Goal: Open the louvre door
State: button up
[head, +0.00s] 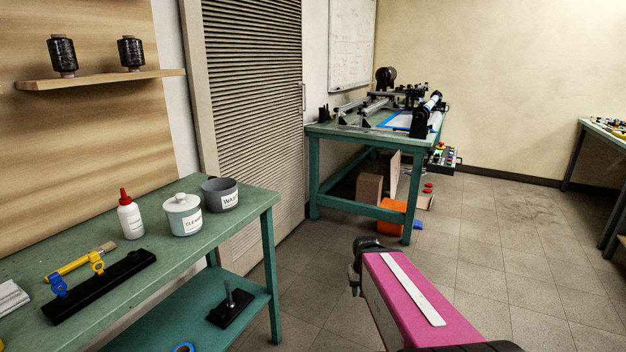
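The louvre door (256,100) is a grey slatted panel in the wall left of centre, and it looks shut in its frame. A slim upright handle (304,96) shows at its right edge. The workbench on the left hides part of the door's lower left. My arm, with a pink link, reaches in from the lower right. The dark end of the arm, at my gripper (357,279), is low over the floor, right of the door and well apart from it. Its fingers are too small and dark to tell whether they are open.
A green workbench (255,196) at the left holds a grey pot (220,194), a white jar (183,215) and a red-capped bottle (130,216). A second green table (314,165) with machinery stands right of the door. Open tiled floor (500,240) lies at the right.

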aim_at(244, 59)
jog(key=i+z, duration=0.35)
jog(key=i, duration=1.5)
